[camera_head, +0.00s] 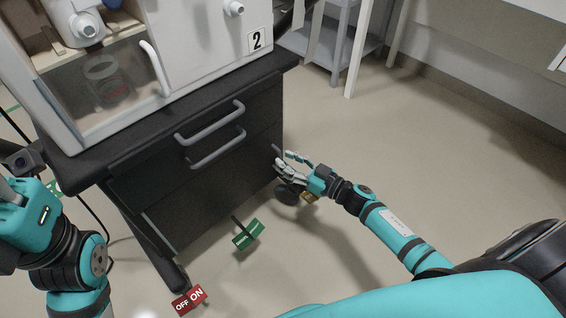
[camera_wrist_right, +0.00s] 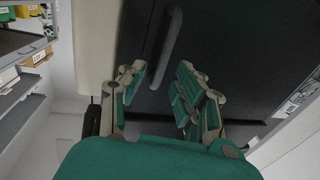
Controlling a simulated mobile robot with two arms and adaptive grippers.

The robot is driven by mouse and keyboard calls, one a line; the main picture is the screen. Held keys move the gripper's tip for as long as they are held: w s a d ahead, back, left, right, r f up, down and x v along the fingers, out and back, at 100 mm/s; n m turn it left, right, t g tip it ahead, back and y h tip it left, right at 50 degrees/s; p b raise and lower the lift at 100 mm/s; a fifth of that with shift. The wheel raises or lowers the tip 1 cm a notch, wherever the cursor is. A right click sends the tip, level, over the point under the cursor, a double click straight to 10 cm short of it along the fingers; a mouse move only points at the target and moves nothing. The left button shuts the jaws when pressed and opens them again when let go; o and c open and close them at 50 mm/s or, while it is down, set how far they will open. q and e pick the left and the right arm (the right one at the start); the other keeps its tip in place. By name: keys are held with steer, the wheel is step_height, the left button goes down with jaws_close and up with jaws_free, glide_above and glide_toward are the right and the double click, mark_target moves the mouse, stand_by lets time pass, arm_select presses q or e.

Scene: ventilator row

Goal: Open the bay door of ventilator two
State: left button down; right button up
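Ventilator two (camera_head: 200,45) is the white unit labelled 2 (camera_head: 256,40) on a dark cart. Its clear bay door (camera_head: 100,85) on the left has a white upright handle (camera_head: 154,68) and looks shut. My right gripper (camera_head: 284,166) is low beside the cart's right edge, away from the bay door. In the right wrist view its fingers (camera_wrist_right: 162,88) are apart and empty. A grey bar handle (camera_wrist_right: 170,45) on a dark panel lies beyond them, apparently not gripped. My left gripper (camera_head: 22,205) is at the left edge, left of the cart; its fingers are not clear.
The dark cart (camera_head: 160,190) has two grey drawer handles (camera_head: 210,122) below the ventilator. A green pedal (camera_head: 248,234) and a red OFF/ON sign (camera_head: 188,300) are near its base. A grey shelf rack (camera_head: 330,50) stands behind. The floor to the right is mostly clear.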

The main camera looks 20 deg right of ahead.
steer(key=shift+x, duration=0.95)
jaws_close()
